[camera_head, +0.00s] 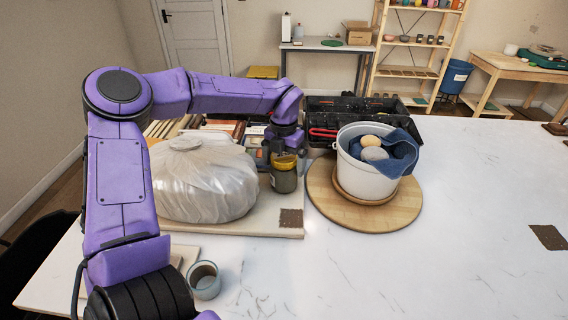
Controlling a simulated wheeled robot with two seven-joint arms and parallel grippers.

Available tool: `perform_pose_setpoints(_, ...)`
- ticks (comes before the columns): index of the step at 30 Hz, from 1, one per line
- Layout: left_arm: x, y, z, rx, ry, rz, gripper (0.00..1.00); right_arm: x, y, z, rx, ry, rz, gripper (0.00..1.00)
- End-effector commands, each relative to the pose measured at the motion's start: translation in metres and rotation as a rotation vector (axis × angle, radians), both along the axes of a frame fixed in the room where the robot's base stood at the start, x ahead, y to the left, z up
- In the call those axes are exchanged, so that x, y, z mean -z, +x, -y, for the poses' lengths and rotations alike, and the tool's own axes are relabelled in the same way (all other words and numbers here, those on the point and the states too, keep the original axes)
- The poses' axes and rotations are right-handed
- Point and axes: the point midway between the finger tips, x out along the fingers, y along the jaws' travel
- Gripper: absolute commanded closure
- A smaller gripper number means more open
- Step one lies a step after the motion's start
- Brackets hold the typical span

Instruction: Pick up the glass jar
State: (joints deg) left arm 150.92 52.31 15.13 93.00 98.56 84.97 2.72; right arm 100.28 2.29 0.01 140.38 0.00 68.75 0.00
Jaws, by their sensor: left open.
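A glass jar (284,182) with greyish-green contents and a yellow top stands upright just right of a wrapped bag, near the middle of the table. My left arm comes in from the left and reaches over the bag. My left gripper (284,157) is open and points down at the top of the jar. The fingers are small and dark here, so I cannot tell whether they touch the jar. A small open glass cup (204,284) stands at the front left of the table. My right gripper is not in view.
The plastic-wrapped bag (205,185) lies on a board beside the jar. A white bucket (366,178) with a blue cloth stands on a round wooden board (322,205) to the right. Black trays (345,104) lie behind. The table's right side is mostly clear.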

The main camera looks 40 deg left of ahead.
Motion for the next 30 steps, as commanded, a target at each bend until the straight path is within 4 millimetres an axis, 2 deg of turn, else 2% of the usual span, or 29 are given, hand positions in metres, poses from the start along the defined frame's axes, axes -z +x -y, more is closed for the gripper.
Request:
perform_pose_setpoints(2,0.000,0.000,0.000,0.000,0.000,0.000,0.00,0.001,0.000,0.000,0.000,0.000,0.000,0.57)
perform_pose_setpoints(5,0.000,0.000,0.000,0.000,0.000,0.001,0.29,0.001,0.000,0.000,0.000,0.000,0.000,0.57)
perform_pose_setpoints(10,-0.001,0.000,0.000,0.000,0.000,0.001,0.85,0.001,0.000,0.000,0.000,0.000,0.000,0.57)
perform_pose_setpoints(18,-0.004,0.001,0.000,0.000,0.001,0.004,0.85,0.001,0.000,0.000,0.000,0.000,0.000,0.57)
perform_pose_setpoints(23,-0.017,0.002,0.000,0.001,0.002,0.007,0.85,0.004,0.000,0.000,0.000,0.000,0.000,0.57)
perform_pose_setpoints(26,-0.034,0.002,0.000,0.001,0.001,0.009,0.85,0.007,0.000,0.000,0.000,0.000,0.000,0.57)
perform_pose_setpoints(30,-0.073,0.002,0.000,-0.001,0.004,0.011,0.85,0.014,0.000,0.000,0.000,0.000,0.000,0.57)
